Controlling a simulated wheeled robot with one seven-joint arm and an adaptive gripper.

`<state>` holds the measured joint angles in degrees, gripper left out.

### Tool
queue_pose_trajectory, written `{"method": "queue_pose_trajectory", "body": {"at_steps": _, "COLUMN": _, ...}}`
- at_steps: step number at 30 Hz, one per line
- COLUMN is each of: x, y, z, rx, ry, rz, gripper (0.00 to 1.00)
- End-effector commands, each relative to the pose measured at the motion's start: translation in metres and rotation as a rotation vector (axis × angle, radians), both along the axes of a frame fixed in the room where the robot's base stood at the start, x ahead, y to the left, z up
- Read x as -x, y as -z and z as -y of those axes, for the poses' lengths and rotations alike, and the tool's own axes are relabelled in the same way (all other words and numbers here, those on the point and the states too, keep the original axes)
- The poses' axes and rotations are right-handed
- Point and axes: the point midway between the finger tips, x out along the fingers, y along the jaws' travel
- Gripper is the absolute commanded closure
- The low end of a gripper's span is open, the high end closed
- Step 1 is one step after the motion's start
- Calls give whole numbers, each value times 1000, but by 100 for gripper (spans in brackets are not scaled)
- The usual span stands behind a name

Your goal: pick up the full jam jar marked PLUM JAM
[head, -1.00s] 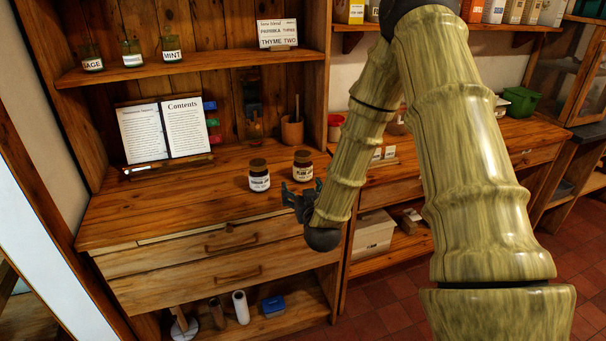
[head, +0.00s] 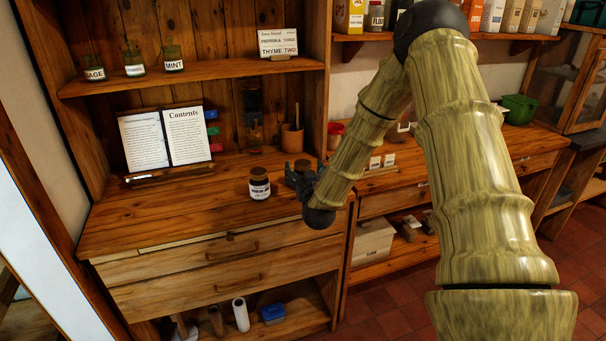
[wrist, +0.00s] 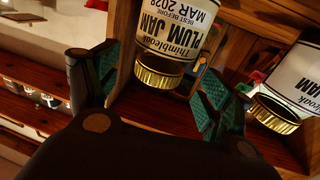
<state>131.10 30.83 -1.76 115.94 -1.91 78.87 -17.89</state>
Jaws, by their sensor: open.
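The jar marked PLUM JAM (wrist: 176,35) shows upside down in the wrist view, with a white label and gold-rimmed lid. It appears between the spread fingers of my gripper (wrist: 155,95), which is open. I see no finger closed on it. In the head view my gripper (head: 302,178) is at the jar on the counter and hides most of it. A second dark jam jar (head: 259,184) stands upright to the left; its label ends in JAM. It also shows at the right of the wrist view (wrist: 290,85). The fill level of the plum jar is hard to see.
The wooden counter (head: 190,215) is clear in front of the jars. An open book (head: 165,138) stands at the back left, and a wooden pot (head: 292,138) behind the jars. A shelf above (head: 200,75) holds small labelled jars and a card.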

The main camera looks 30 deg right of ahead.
Motion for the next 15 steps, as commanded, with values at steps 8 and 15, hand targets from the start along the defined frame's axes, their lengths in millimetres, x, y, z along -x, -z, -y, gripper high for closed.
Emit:
{"method": "queue_pose_trajectory", "body": {"at_steps": 8, "x": -26, "y": 1, "z": 13, "rx": 1, "ry": 1, "rz": 0, "gripper": 19}}
{"method": "queue_pose_trajectory", "body": {"at_steps": 15, "x": -28, "y": 1, "z": 13, "rx": 1, "ry": 1, "rz": 0, "gripper": 19}}
